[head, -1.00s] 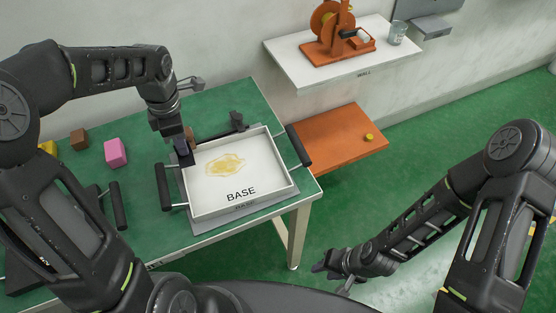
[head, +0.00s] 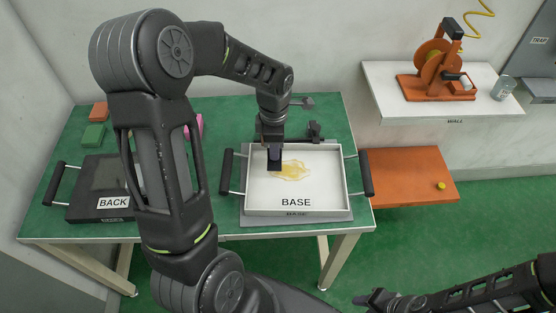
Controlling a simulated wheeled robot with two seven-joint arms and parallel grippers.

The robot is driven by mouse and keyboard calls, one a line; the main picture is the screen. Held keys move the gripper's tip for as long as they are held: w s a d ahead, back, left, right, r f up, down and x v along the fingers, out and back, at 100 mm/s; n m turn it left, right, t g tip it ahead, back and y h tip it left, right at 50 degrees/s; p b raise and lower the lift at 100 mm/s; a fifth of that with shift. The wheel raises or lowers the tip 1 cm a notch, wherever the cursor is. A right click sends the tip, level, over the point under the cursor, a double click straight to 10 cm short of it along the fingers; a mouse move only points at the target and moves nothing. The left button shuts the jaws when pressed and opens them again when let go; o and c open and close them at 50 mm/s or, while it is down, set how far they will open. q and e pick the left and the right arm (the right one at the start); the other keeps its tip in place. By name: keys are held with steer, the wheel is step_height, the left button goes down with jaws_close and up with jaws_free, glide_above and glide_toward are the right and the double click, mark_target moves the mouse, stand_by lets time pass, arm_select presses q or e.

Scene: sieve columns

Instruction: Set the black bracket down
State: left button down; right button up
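A dark piece (head: 315,130) that looks like the black bracket shows just behind the far rim of the white BASE tray (head: 256,208). I cannot tell whether it rests on the table or is joined to my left gripper. My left gripper (head: 275,162) points down over the back left part of the tray, to the left of that piece. Its dark fingers blend together, so their opening and anything between them are unclear. My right gripper (head: 376,298) is low at the bottom edge, away from the table, and its fingers are unclear.
The BASE tray has black handles and a yellow patch inside. A dark BACK tray (head: 88,213) is at left, partly behind my arm. Green (head: 93,135) and orange (head: 99,110) blocks lie behind it. An orange shelf (head: 400,180) and white WALL shelf (head: 420,108) are at right.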

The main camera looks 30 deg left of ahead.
arm_select(q)
steer(key=shift+f, duration=0.35)
steer(key=shift+f, duration=1.9)
steer(key=shift+f, duration=0.25)
steer(key=c, duration=1.6)
jaws_free()
steer(key=shift+r, duration=0.1)
steer(key=shift+r, duration=0.1)
